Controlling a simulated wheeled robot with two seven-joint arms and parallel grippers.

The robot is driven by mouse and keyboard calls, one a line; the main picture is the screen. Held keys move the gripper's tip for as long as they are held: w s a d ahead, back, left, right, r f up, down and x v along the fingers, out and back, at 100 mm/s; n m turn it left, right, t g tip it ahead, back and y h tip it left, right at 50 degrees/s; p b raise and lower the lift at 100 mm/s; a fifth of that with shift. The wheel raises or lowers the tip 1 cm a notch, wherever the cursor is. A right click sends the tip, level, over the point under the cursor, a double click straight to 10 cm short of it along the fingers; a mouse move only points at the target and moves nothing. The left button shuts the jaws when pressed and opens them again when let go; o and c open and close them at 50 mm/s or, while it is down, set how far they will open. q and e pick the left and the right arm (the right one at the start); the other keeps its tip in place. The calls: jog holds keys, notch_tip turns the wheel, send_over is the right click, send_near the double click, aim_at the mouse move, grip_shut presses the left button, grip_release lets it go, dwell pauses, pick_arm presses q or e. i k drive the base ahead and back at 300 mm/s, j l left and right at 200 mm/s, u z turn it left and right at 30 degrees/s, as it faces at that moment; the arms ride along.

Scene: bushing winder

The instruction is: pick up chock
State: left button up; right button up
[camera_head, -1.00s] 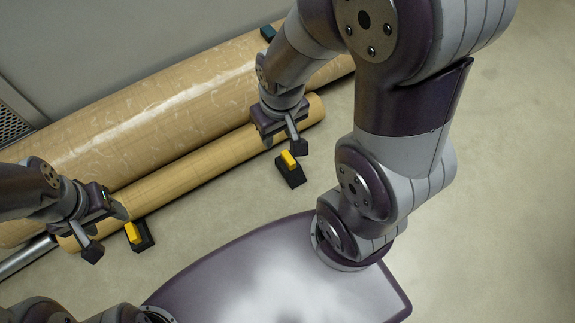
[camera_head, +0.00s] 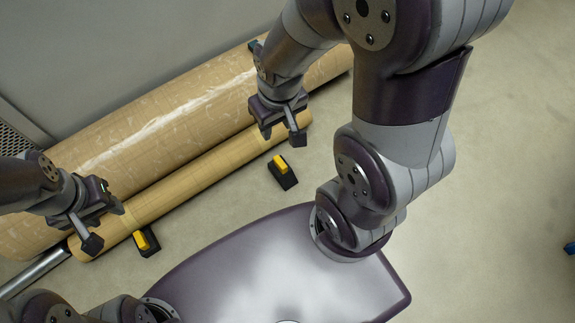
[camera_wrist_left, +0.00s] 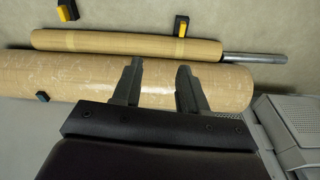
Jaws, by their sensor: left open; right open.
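Two black chocks with yellow tops lie on the floor in front of the thin roll. In the head view one chock (camera_head: 284,174) lies below my right gripper (camera_head: 282,134), which is open, empty and apart from it. The other chock (camera_head: 147,243) lies right of my left gripper (camera_head: 106,224), which is open and empty above the rolls' left end. In the left wrist view the open fingers (camera_wrist_left: 159,72) appear over the thick roll, with one chock (camera_wrist_left: 180,26) beyond the thin roll and another chock (camera_wrist_left: 67,10) at the top edge.
The thick roll (camera_head: 150,127) and thin roll (camera_head: 195,172) lie side by side near a grey wall, a metal pipe (camera_head: 38,272) sticking out of the thin one. A small dark block (camera_wrist_left: 42,96) touches the thick roll. A blue object (camera_head: 570,248) sits at the right edge.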

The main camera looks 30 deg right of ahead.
aim_at(279, 169)
jog(key=i+z, duration=0.1)
jog(key=z, duration=0.35)
jog(key=j+z, duration=0.15)
jog(key=z, duration=0.3)
jog(key=j+z, duration=0.15)
jog(key=z, duration=0.3)
jog(key=i+j+z, duration=0.1)
jog(key=z, duration=0.35)
jog(key=j+z, duration=0.15)
jog(key=z, duration=0.3)
jog(key=j+z, duration=0.15)
jog(key=z, duration=0.3)
